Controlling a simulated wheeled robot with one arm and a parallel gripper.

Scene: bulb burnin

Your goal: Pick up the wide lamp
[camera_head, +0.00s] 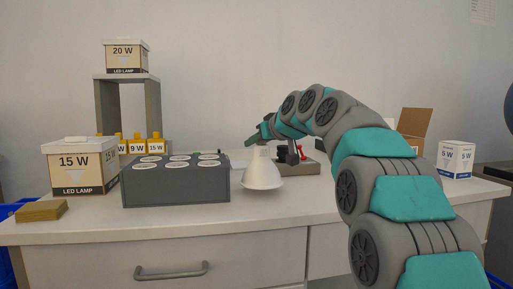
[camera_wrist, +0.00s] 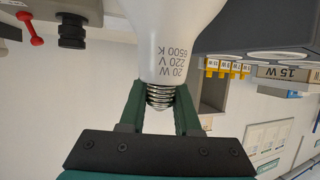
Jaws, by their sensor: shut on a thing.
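The wide lamp (camera_head: 262,172) is white and flares into a broad cone. In the head view it hangs wide end down, just right of the dark grey socket box, and seems a little above the worktop. My gripper (camera_head: 260,138) is above it. In the wrist view my gripper (camera_wrist: 160,108) is shut on the metal screw base of the lamp (camera_wrist: 170,40), which reads 20 W, 220 V, 6500 K. The lamp's wide end is out of the wrist view.
The dark grey box (camera_head: 175,190) with several round white-marked places stands left of the lamp. A fixture with a red lever (camera_head: 301,153) is behind right. Left are a 15 W carton (camera_head: 80,170) and a wooden block (camera_head: 41,210); a 5 W box (camera_head: 456,160) stands right.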

